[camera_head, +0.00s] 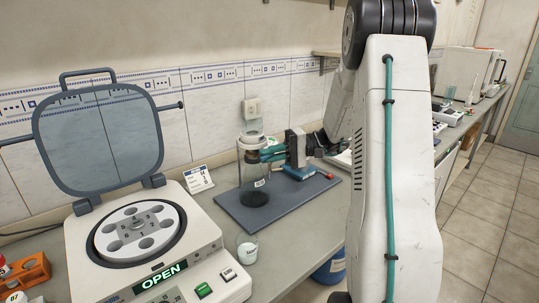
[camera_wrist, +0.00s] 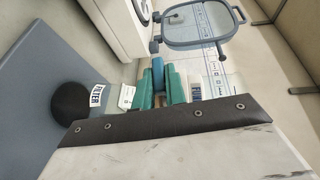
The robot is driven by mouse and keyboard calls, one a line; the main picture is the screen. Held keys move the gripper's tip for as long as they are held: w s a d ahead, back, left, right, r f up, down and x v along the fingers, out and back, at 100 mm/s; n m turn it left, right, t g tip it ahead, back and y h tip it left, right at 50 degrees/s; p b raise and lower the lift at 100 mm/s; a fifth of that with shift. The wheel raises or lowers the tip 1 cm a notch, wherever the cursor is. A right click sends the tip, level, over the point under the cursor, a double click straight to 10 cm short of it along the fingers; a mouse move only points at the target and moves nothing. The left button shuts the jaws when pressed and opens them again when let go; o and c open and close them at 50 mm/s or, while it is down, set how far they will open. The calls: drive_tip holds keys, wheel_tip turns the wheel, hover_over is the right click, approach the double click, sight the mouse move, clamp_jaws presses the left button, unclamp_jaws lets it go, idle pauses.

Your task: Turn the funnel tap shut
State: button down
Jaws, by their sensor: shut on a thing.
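My gripper (camera_head: 268,154) reaches in from the right to the glass funnel setup (camera_head: 246,165) on the grey board. Its teal fingers are at the setup's upper part, just below a dark collar. In the wrist view my gripper (camera_wrist: 159,80) is shut on a small blue piece (camera_wrist: 158,72), seemingly the funnel tap, between its teal fingers. The tap's handle angle cannot be told. A dark round vessel (camera_wrist: 70,104) with a white label reading like FILTER stands below. In the head view the dark-bottomed vessel (camera_head: 254,194) stands under my fingers.
The grey board (camera_head: 300,205) lies under the setup. A centrifuge (camera_head: 140,240) with its lid up and a display reading OPEN stands at left. A small jar (camera_head: 247,249) stands in front of the board. An orange rack (camera_head: 25,277) is at bottom left. A white card (camera_head: 198,179) stands behind.

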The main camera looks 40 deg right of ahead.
drive_tip(key=shift+f+y, duration=0.1)
drive_tip(key=shift+y, duration=0.4)
drive_tip(key=shift+m+t, duration=0.3)
drive_tip(key=c, duration=1.4)
unclamp_jaws()
drive_tip(key=shift+c, duration=0.2)
drive_tip(key=v, duration=0.7)
drive_tip(key=shift+d, duration=0.4)
drive_tip(key=shift+s+f, duration=0.1)
